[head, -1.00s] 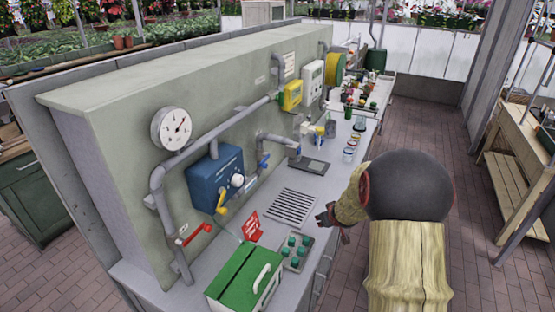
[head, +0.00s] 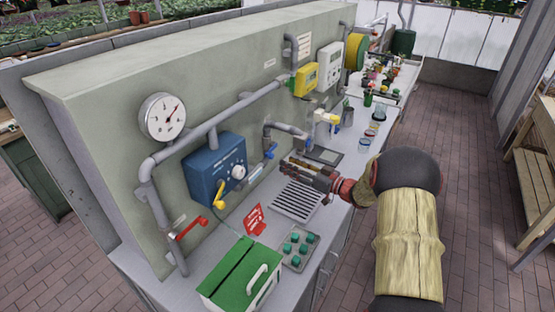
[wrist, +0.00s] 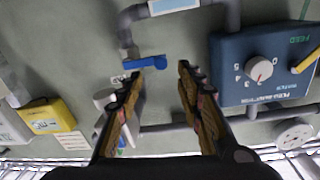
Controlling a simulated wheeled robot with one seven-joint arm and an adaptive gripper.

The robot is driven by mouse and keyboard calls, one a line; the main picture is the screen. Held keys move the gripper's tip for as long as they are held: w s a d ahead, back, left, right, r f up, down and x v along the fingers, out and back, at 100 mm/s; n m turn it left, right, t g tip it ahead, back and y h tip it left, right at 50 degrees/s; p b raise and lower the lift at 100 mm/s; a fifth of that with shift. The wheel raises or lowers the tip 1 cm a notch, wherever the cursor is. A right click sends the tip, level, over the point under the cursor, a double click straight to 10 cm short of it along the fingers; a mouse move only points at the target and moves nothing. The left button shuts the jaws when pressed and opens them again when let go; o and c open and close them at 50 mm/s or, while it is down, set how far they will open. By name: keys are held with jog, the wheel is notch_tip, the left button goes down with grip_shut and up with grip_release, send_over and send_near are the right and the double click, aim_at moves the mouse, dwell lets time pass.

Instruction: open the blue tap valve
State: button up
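A blue lever handle (wrist: 145,63) sits on a grey pipe near the wall in the wrist view, just ahead of my left fingertip. In the head view a blue tap handle (head: 270,151) shows on the pipe beside the blue control box (head: 214,169). My gripper (wrist: 160,74) is open and empty in the wrist view, its fingers spread apart and pointing at the wall. In the head view my gripper (head: 287,165) is above the counter, close to the blue handle. I cannot tell if a fingertip touches it.
A red lever (head: 190,227) and a yellow lever (head: 219,196) are to the left. A yellow meter (head: 305,79) is above on the wall. A green box (head: 240,275) and a button panel (head: 299,248) stand on the counter, with a drain grate (head: 296,200) below my gripper.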

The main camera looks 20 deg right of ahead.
aim_at(273, 157)
jog(key=x, duration=0.6)
jog(key=shift+w+a+b, duration=0.15)
jog(key=shift+w+b, duration=0.05)
jog(key=shift+b, duration=0.2)
jog(key=shift+c, duration=1.1)
jog(key=c, duration=0.7)
grip_shut()
